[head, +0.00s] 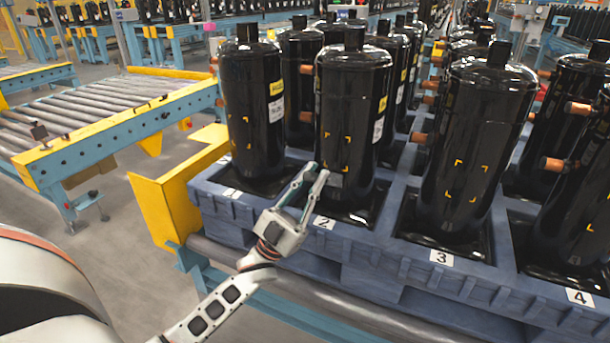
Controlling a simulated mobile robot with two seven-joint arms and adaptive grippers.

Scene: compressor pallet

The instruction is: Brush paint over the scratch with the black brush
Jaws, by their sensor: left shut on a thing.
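My left gripper (315,176) is in front of the second compressor (353,110), just below the yellow corner marks (336,151) on its black shell. Its fingers are shut on the black brush, which I can hardly make out against the dark shell. A small grey patch (335,180) shows beside the fingertips; I cannot tell what it is. Whether the brush touches the shell is unclear. The first compressor (250,100) and third compressor (478,140) carry similar yellow marks. I cannot make out a scratch on any of them. My right gripper is not in view.
The compressors stand in a blue-grey pallet (400,262) with number labels along its front edge. Copper stubs (555,164) stick out from several compressors. A yellow bracket (165,205) and a roller conveyor (90,110) are at left.

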